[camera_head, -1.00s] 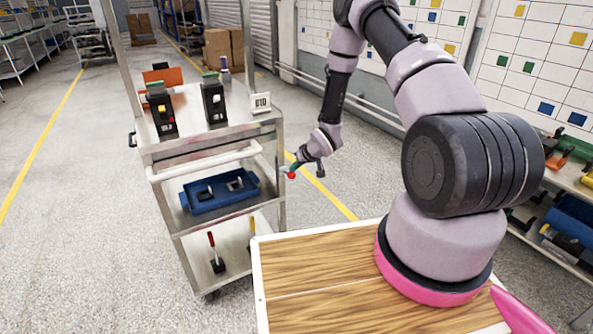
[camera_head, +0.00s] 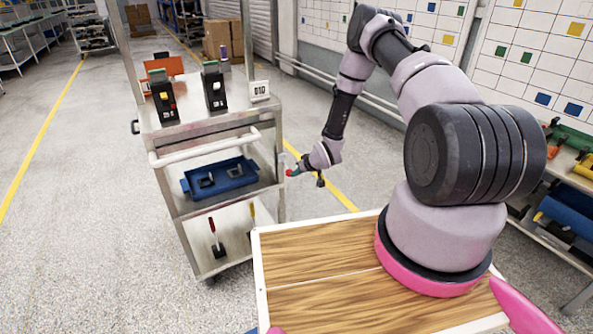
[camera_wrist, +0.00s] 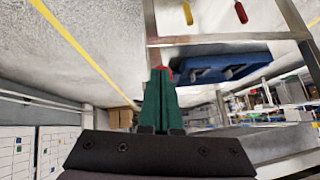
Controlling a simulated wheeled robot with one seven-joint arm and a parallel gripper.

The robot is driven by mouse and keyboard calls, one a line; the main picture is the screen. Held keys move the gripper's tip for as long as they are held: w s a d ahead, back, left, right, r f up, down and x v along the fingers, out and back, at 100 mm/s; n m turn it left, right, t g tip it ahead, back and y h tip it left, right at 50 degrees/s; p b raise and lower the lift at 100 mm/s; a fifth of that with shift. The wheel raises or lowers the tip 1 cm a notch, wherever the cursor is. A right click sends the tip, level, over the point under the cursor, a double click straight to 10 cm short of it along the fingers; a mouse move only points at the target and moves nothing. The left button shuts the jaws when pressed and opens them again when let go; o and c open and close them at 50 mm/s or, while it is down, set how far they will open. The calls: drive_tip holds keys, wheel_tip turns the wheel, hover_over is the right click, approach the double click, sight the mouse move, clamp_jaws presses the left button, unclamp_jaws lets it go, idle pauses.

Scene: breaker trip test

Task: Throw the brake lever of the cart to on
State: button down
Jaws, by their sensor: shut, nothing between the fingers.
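The grey metal cart (camera_head: 205,143) stands left of my arm. Two levers stand on its lowest shelf: a red-handled lever (camera_head: 212,228) and a yellow-handled lever (camera_head: 252,213). Their handles also show at the top of the wrist view, red (camera_wrist: 240,13) and yellow (camera_wrist: 188,13). I cannot tell which one is the brake lever. My gripper (camera_head: 291,171) is shut, beside the cart's right front post. In the wrist view its green fingers (camera_wrist: 160,95) are together. Red shows at their tips; I cannot tell whether it belongs to the fingers.
The cart's middle shelf holds a blue tray (camera_head: 225,185) with dark parts. A white push bar (camera_head: 205,150) crosses its front. Black breaker units (camera_head: 163,100) and a small display (camera_head: 259,91) stand on top. A wooden deck (camera_head: 315,250) lies below my arm. Left floor is open.

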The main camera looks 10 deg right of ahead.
drive_tip(key=shift+f, duration=0.35)
drive_tip(key=shift+r, duration=0.1)
idle(0.4)
